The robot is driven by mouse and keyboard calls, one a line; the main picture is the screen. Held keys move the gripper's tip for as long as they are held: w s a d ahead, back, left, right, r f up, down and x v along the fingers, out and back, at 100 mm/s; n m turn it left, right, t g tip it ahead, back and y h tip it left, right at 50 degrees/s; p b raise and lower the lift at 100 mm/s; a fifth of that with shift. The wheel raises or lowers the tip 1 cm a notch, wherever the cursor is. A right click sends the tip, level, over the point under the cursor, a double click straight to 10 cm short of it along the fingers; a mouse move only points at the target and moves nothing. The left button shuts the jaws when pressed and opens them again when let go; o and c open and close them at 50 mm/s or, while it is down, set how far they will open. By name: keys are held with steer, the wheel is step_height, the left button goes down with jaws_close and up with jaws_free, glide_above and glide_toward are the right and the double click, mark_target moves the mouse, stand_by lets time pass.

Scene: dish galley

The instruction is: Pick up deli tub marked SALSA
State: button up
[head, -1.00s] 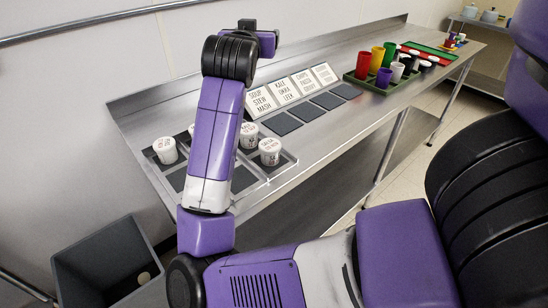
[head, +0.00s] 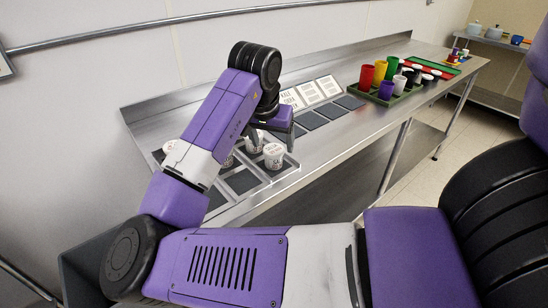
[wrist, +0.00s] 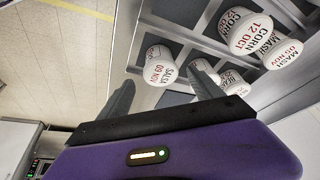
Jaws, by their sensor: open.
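The deli tub marked SALSA (wrist: 158,68) is white with red and dark lettering, "SALSA 09 NOV". In the wrist view it lies just beyond and between my fingertips. My gripper (wrist: 162,76) is open, one finger on each side of the view, with nothing held. In the head view the front-right tub (head: 273,156) appears to be this one; its lettering is too small to read. My gripper (head: 268,133) hangs just above it there, its fingers mostly hidden by my wrist.
Other white tubs stand close by, including a CORN tub (wrist: 236,28) and a MASH tub (wrist: 281,50). A partly hidden tub (wrist: 232,82) is beside my right finger. Label cards (head: 308,93) stand behind dark pads. A green tray (head: 372,95) with coloured cups stands farther right.

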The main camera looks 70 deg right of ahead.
mark_target(273, 149)
steer(key=shift+x, duration=2.7)
steer(key=c, duration=1.3)
steer(key=shift+c, duration=0.6)
steer(key=shift+r, duration=0.15)
